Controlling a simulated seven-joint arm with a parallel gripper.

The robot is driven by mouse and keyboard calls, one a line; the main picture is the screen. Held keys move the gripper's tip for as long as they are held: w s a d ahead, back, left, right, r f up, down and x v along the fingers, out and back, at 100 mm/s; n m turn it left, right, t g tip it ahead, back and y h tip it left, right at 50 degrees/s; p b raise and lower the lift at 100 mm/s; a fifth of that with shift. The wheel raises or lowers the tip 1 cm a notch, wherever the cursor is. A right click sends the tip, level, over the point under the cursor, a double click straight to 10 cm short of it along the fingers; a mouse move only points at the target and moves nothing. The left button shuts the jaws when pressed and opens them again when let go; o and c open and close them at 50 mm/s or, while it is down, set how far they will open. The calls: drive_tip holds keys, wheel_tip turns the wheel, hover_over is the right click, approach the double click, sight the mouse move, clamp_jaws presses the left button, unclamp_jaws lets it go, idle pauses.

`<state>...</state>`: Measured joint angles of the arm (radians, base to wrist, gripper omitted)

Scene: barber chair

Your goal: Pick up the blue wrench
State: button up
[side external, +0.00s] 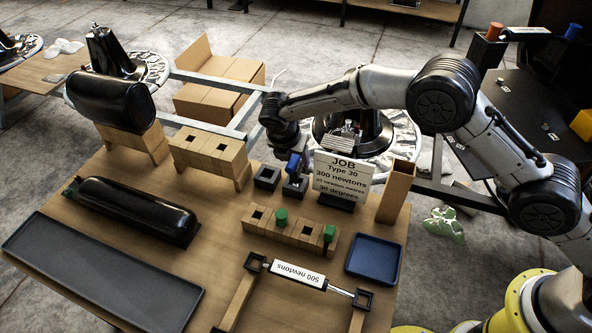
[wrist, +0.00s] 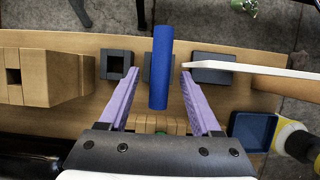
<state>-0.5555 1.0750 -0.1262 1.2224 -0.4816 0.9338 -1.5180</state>
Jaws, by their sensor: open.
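The blue wrench (side external: 293,167) shows as a short blue upright piece at a small dark block (side external: 295,189) near the table's far edge. In the wrist view the blue wrench (wrist: 160,70) is a smooth blue bar pointing up toward the camera, its lower end hidden. My gripper (wrist: 160,78) is open, with one purple finger on each side of the blue bar and a visible gap on both sides. In the side view my gripper (side external: 291,155) comes down from above at the wrench; its fingers are too small to make out clearly there.
A white JOB sign (side external: 343,174) stands close to the right, its edge (wrist: 262,68) near my right finger. An empty dark square holder (side external: 267,177) is on the left. A wooden block with green knobs (side external: 300,233) and a blue tray (side external: 374,260) lie nearer the front.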

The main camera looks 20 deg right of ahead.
sight(296, 173)
drive_tip(key=x, duration=0.5)
drive_tip(key=shift+s+a, duration=0.1)
clamp_jaws()
drive_tip(key=shift+r, duration=0.1)
idle(1.1)
